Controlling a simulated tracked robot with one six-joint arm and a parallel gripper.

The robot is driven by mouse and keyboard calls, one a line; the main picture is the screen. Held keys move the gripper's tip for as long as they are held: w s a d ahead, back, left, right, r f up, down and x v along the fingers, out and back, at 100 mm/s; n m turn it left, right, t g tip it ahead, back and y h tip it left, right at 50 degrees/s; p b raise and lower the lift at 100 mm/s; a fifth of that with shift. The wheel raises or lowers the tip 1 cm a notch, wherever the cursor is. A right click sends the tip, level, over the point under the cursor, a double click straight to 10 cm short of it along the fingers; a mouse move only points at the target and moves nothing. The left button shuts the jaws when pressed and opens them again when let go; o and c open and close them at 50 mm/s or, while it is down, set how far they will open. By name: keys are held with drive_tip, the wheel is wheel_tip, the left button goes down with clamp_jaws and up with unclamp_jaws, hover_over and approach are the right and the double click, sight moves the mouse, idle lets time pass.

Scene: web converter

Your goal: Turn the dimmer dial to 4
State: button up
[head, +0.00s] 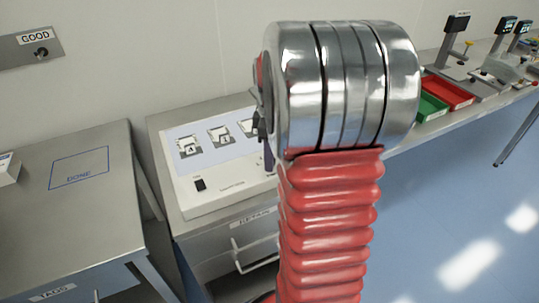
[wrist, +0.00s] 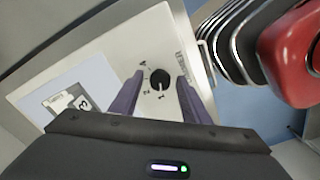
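The dimmer dial (wrist: 160,79) is a round black knob on a white panel in the wrist view. Small numbers stand around its left and lower side, and a light mark on it seems to face down, toward the 1. My gripper (wrist: 160,82) is open, with one purple finger on each side of the dial and gaps between. I cannot tell how deep the fingertips reach. In the head view my arm hides the dial; the white light box (head: 222,195) that carries the panel shows to the left of the arm.
The box bears several numbered cards (head: 220,137) and a black switch (head: 200,184). It stands on a metal cabinet with a handle. A metal table (head: 105,210) marked DONE is at left. Red (head: 447,90) and green (head: 430,108) trays lie on the bench at right.

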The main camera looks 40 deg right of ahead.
drive_tip(key=c, duration=1)
drive_tip(key=shift+o, duration=0.3)
